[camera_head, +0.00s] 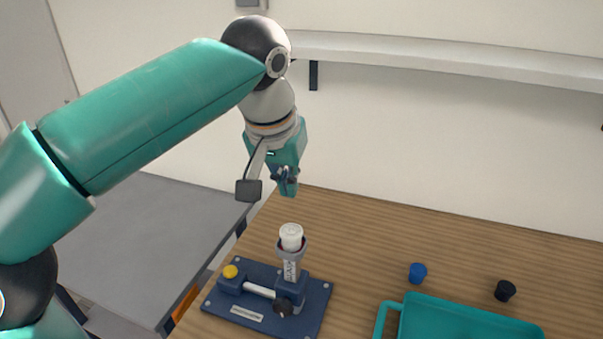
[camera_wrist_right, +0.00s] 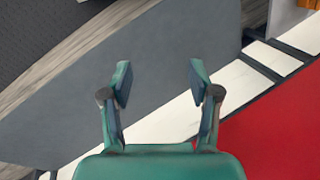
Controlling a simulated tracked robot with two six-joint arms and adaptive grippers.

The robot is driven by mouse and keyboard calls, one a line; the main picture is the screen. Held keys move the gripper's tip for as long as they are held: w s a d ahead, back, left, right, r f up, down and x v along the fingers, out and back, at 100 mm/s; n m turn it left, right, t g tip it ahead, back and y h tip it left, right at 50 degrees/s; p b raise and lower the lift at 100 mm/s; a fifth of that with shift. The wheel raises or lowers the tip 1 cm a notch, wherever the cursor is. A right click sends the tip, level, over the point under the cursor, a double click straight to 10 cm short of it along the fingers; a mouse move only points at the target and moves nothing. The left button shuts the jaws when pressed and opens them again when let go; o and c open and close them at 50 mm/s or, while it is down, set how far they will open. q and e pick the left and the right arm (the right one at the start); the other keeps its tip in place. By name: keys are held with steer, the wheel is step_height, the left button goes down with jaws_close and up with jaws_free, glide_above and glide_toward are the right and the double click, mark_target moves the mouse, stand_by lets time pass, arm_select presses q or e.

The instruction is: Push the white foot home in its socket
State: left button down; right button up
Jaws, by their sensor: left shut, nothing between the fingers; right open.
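The white foot (camera_head: 291,237) stands at the top of an upright tube on a blue fixture (camera_head: 244,306) near the left end of the wooden table. A grey ring sits around the tube just under the foot. I cannot tell how deep the foot sits in its socket. My left gripper (camera_head: 286,187) is shut and empty, pointing down above the foot with a clear gap between them. My right gripper (camera_wrist_right: 160,85) is open and empty in the right wrist view, with none of the task's objects near it.
The fixture carries a yellow knob (camera_head: 230,271) and a dark knob (camera_head: 284,307). A teal tray (camera_head: 462,318) is at the front right. A blue cap (camera_head: 417,273) and a black cap (camera_head: 505,291) lie behind it. The table's back is clear. A white shelf (camera_head: 440,58) runs along the wall.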

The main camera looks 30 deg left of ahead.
mark_target(292, 230)
arm_select(q)
steer(key=shift+s+d+f+b, duration=0.1)
steer(key=shift+f+b, duration=0.6)
steer(key=shift+f, duration=0.1)
step_height(292, 230, down, 3)
steer(key=b, duration=0.3)
steer(key=shift+f+b, duration=0.55)
steer(key=shift+b, duration=0.1)
steer(key=shift+f+b, duration=1.2)
steer(key=shift+f, duration=0.35)
steer(key=shift+r, duration=0.15)
step_height(292, 230, up, 7)
steer(key=p, duration=0.7)
